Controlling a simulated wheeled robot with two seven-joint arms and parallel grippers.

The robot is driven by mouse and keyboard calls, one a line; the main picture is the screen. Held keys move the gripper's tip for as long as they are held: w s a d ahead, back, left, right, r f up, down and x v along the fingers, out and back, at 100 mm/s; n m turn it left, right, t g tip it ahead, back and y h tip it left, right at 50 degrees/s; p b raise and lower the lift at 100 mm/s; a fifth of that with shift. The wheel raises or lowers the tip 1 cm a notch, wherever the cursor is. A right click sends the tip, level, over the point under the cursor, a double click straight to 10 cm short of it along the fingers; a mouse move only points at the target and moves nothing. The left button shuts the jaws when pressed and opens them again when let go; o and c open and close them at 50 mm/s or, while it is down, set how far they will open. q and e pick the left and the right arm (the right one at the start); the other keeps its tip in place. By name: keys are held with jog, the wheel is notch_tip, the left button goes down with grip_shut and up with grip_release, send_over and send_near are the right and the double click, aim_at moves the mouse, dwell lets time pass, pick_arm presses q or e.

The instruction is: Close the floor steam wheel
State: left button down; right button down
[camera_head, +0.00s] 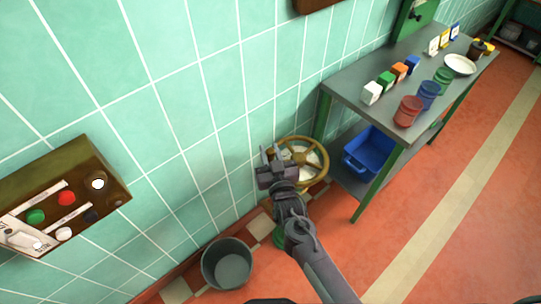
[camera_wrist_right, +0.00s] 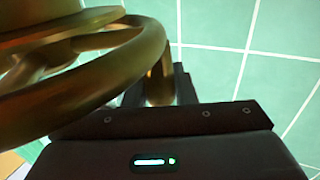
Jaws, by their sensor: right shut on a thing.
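The steam wheel (camera_head: 322,158) is a brass-coloured handwheel low by the tiled wall, in the middle of the head view. Its rim also fills the left of the right wrist view (camera_wrist_right: 90,90). My right gripper (camera_head: 269,156) is at the wheel's left side, shut on its rim. In the right wrist view the dark jaws (camera_wrist_right: 160,88) sit around the rim, partly hidden behind it. The wheel's stand is mostly hidden by my right arm; a bit of green shows at the floor. My left gripper is not in view.
A grey bucket (camera_head: 227,264) stands on the floor left of my arm. A green-legged table (camera_head: 345,88) with cans and small boxes is to the right, a blue crate (camera_head: 369,151) on its lower shelf. A control box (camera_head: 62,196) is on the wall. Floor at right is clear.

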jog(key=shift+w+r, duration=0.15)
jog(key=shift+w, duration=0.05)
dwell(0.4)
jog(key=c, duration=1.2)
grip_release()
jog(key=shift+c, duration=0.2)
jog(key=shift+s, duration=0.1)
jog(key=shift+s+d+f, duration=0.1)
jog(key=shift+s+f, duration=0.1)
jog(key=shift+s, duration=0.1)
jog(key=v, duration=0.7)
jog(key=shift+r, duration=0.1)
